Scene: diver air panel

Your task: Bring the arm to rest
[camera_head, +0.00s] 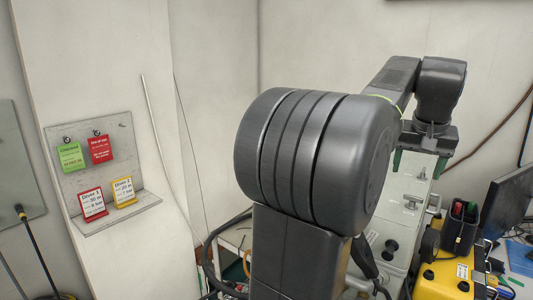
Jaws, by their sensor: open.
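My gripper (419,163) is at the upper right, at the end of my dark grey arm. It points down, with its green-tipped fingers apart and nothing visible between them. It hangs above or in front of a pale grey panel (411,187) with metal fittings; the exact gap cannot be told. My large arm joint fills the middle of the view and hides part of the panel and the bench.
A board with a ledge (122,219) on the left wall holds a green tag (70,157), a red tag (101,149) and two small cards. At right are a yellow case (446,281), a dark pen holder (459,229) and a monitor (508,200). A hose (208,265) curves beside the bench.

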